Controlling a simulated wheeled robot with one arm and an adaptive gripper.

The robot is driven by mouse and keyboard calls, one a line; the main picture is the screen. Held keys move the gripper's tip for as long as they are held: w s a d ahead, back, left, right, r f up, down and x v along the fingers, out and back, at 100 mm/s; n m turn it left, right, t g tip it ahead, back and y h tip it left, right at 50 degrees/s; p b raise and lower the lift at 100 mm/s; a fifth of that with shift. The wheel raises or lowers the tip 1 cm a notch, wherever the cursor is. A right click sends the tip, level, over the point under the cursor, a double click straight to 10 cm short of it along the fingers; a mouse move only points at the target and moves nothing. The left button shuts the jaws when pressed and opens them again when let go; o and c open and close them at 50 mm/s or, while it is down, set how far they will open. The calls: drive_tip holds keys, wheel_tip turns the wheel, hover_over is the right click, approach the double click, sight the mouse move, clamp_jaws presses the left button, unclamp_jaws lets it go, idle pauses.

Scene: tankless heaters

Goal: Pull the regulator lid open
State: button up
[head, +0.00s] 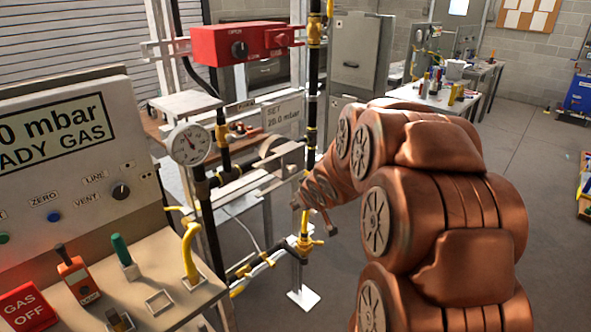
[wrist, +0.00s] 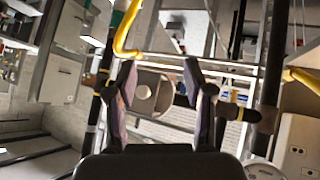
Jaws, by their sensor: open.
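In the wrist view a round, pale part with a dark circle (wrist: 143,92) shows between my fingers, on a light plate. I cannot tell a separate lid edge or whether the lid is open. My gripper (wrist: 160,74) is open, with one finger on each side of this round part and nothing held. Contact cannot be told. In the head view my copper arm reaches toward the regulator, and the fingers are not clear.
A pressure gauge (head: 189,144) and black pipes with yellow fittings (head: 305,243) stand close around the regulator. A red box (head: 245,43) is mounted above. A control panel (head: 62,160) fills the left.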

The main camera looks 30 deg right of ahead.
sight(294, 170)
drive_tip(key=shift+w+d+r+n+t+y+p, duration=0.25)
drive_tip(key=shift+w+d+n+t+y+p, duration=0.45)
drive_tip(key=shift+w+t+y, duration=1)
drive_tip(key=shift+w+d+r+n+t+y+p, duration=0.25)
drive_tip(key=shift+w+d+t+y+p, duration=0.35)
drive_tip(key=shift+w+d+t, duration=1.2)
drive_tip(key=shift+w+d+r+n+t+y+p, duration=0.1)
drive_tip(key=shift+w+r+n+t+y+p, duration=0.35)
drive_tip(key=shift+w+t+y, duration=1.45)
drive_tip(key=shift+w+f+g+h, duration=0.2)
drive_tip(key=shift+w+g+h, duration=0.45)
drive_tip(key=shift+g, duration=0.25)
drive_tip(key=shift+c, duration=0.3)
clamp_jaws()
